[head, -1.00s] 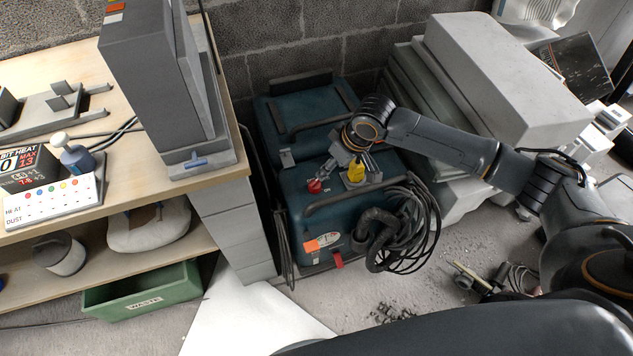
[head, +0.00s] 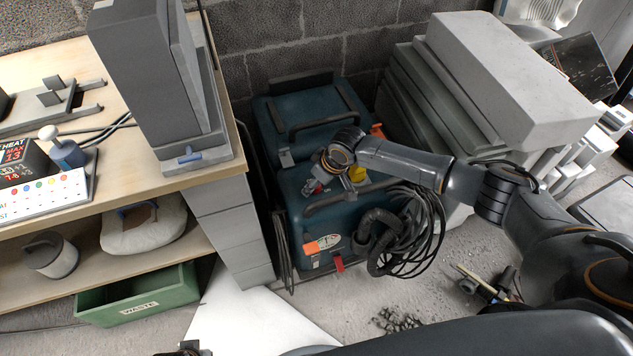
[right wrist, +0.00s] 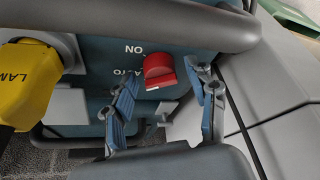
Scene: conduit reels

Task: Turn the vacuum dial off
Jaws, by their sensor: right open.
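The red dial (right wrist: 158,68) sits on the blue vacuum's (right wrist: 100,80) panel in the right wrist view, beside upside-down white lettering including "ON". A small white mark shows at its lower edge. In the head view the dial (head: 311,187) is partly hidden by my right gripper (head: 325,184), over the blue vacuum (head: 297,215). In the right wrist view the right gripper (right wrist: 165,92) is open, its blue-padded fingers at either side of the dial and nearer the camera; it holds nothing. A small dark part, seemingly my left gripper (head: 188,349), shows at the bottom edge, mostly cut off.
A black hose (head: 375,240) and coiled cable (head: 425,225) hang on the vacuum's front. The workbench (head: 215,165) stands close left, grey slabs (head: 500,80) right.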

